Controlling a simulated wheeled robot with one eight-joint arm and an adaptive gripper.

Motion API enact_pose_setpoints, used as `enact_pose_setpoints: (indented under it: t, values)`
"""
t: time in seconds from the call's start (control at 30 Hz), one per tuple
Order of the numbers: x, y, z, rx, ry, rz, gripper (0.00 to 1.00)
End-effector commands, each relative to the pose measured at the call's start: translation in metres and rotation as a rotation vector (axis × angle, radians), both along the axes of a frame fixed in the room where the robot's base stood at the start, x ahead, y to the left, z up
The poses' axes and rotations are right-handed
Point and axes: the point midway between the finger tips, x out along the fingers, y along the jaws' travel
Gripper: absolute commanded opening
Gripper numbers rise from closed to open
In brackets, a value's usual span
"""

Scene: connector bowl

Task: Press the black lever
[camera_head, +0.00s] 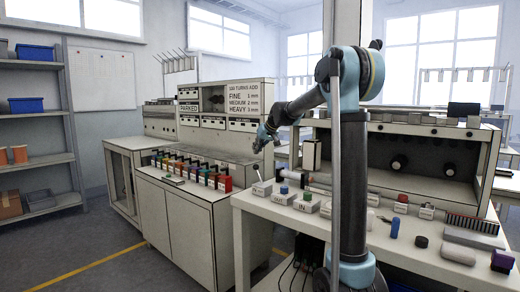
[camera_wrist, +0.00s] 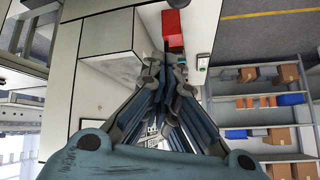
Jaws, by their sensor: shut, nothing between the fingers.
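My gripper (camera_head: 262,140) is shut and empty, held in the air above the gap between the row cabinet and the right-hand bench. In the wrist view, my gripper (camera_wrist: 165,62) has its fingers together. A row of small coloured blocks with dark upright parts (camera_head: 193,170) stands on the cabinet top, left of and below my gripper. A small base with a tilted pale stick (camera_head: 258,172) stands on the near left corner of the bench, below my gripper. I cannot tell which part is the black lever; none is clearly recognisable at this size.
The bench (camera_head: 285,212) holds labelled blocks with coloured caps (camera_head: 305,203), cylinders and other small parts. A red box (camera_wrist: 173,28) shows beyond my fingers in the wrist view. Shelves (camera_head: 40,160) stand at the far left. The floor (camera_head: 60,250) at front left is clear.

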Motion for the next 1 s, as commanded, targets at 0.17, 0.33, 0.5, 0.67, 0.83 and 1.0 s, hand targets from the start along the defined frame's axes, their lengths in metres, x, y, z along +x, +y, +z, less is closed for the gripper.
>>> enact_pose_setpoints:
  t: [0.17, 0.33, 0.5, 0.67, 0.83, 1.0]
  values:
    - [0.015, 0.013, -0.021, 0.001, 0.001, 0.000, 0.00]
    - [0.025, 0.022, -0.036, 0.000, 0.001, 0.001, 0.00]
    - [0.016, 0.018, -0.045, 0.001, 0.000, -0.001, 0.00]
    - [0.003, 0.012, -0.051, 0.001, 0.001, -0.001, 0.00]
    - [-0.004, 0.009, -0.054, 0.001, 0.000, -0.001, 0.00]
    - [-0.006, 0.008, -0.055, 0.001, 0.000, -0.001, 0.00]
